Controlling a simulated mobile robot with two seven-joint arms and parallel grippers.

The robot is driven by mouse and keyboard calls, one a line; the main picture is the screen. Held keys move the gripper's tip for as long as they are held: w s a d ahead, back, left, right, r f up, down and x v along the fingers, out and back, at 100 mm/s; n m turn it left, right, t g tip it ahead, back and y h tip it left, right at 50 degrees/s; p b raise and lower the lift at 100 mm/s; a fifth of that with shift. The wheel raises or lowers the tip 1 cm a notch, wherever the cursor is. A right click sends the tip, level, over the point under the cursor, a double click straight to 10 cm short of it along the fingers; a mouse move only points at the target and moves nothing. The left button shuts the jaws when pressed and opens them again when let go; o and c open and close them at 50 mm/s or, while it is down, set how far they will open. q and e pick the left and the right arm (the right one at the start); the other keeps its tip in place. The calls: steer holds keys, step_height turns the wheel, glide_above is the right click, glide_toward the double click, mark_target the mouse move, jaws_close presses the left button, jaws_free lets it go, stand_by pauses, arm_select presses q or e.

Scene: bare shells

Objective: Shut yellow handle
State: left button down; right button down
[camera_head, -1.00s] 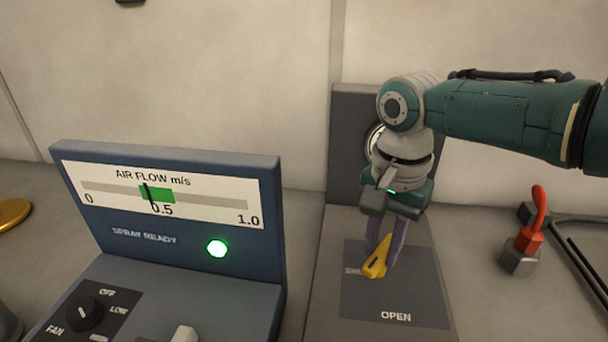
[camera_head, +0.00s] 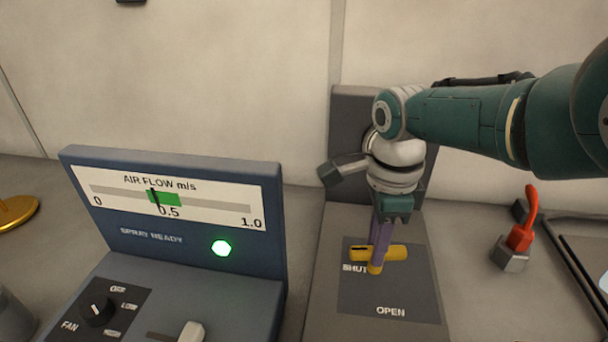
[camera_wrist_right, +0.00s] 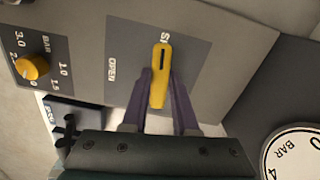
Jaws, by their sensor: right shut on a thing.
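The yellow handle (camera_head: 392,254) sits on a dark plate (camera_head: 415,290) marked SHUT and OPEN. In the head view it lies crosswise, its left end beside the word SHUT. My right gripper (camera_head: 376,266) reaches down from above with its purple fingers shut on the handle. In the right wrist view the handle (camera_wrist_right: 160,78) stands between the two fingers (camera_wrist_right: 159,92), and part of the word SHUT is hidden behind it. My left gripper is not in view.
A blue panel (camera_head: 200,262) with an air flow gauge, a lit green lamp (camera_head: 221,248) and a fan knob (camera_head: 96,310) stands to the left. A red lever (camera_head: 524,225) stands to the right. The wrist view shows a yellow knob (camera_wrist_right: 32,66) and a round dial (camera_wrist_right: 296,155).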

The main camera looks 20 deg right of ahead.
steer(key=shift+m, duration=0.8)
steer(key=c, duration=0.7)
jaws_free()
step_height(320, 180, up, 10)
steer(key=p, duration=0.8)
